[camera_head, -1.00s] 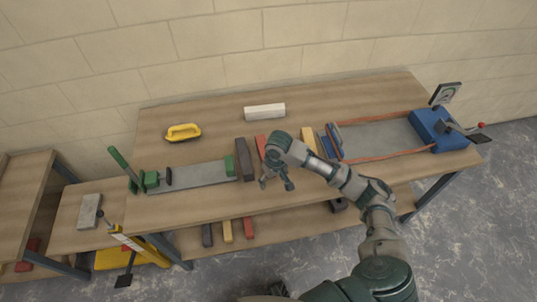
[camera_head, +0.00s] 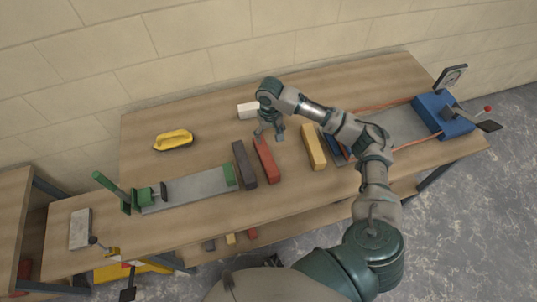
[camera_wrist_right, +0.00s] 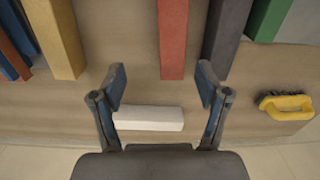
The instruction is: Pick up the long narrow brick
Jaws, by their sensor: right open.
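Several long bricks lie on the workbench: a dark grey one (camera_head: 244,166), a red one (camera_head: 266,163) and a yellow one (camera_head: 314,148). A white brick (camera_head: 246,110) lies crosswise behind them, partly hidden by my right gripper (camera_head: 269,134). That gripper is open and empty, over the bench near the far end of the red brick. In the right wrist view, the white brick (camera_wrist_right: 148,119) shows between the open fingers (camera_wrist_right: 162,84), and the red brick (camera_wrist_right: 173,42) lies above them in the picture. The pictures do not settle which brick the task means.
A green clamp with a grey plate (camera_head: 190,190) stands at the front left, and a blue device (camera_head: 440,117) at the right. The wall (camera_head: 230,45) is close behind the bench. More bricks lie on the lower shelf.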

